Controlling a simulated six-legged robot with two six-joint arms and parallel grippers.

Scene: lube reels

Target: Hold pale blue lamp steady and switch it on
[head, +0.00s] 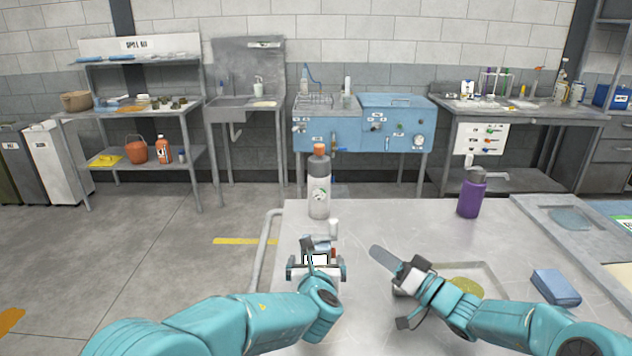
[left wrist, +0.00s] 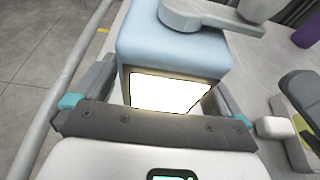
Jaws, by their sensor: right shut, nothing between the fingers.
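The pale blue lamp (left wrist: 170,50) stands on the metal table, with a grey round-ended part on its top. Its front panel (left wrist: 168,92) glows white with a warm edge, and it shows bright white in the head view (head: 316,260). My left gripper (head: 317,264) has a finger on each side of the lamp, shut on its sides. In the left wrist view the fingers flank the lamp's lower body. My right gripper (head: 380,254) is shut and empty, to the right of the lamp and apart from it. The lamp's back is hidden.
A grey bottle with an orange cap (head: 319,185) stands behind the lamp. A purple bottle (head: 471,194) stands at the back right of the table. A blue block (head: 556,287) and a grey tray (head: 572,226) lie to the right. The middle back of the table is clear.

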